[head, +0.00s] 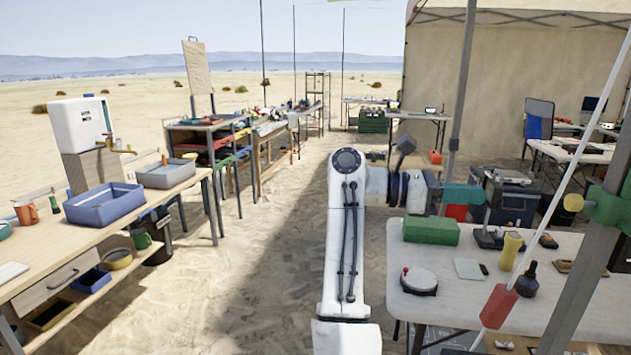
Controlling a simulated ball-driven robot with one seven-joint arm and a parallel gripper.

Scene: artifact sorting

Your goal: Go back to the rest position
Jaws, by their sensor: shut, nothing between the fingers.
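My white arm (343,245) rises from the bottom middle of the head view, with dark cables along it and a round dark joint cap at its top. It stands over the sandy aisle between the left workbench and the right table.
The wooden workbench (150,205) at left holds a blue bin (103,212) and a grey bin (166,178). The white table (460,285) close at right holds a green box (431,231) and a round white device (419,281). A slanted pole crosses the right side. The sandy aisle (250,270) is clear.

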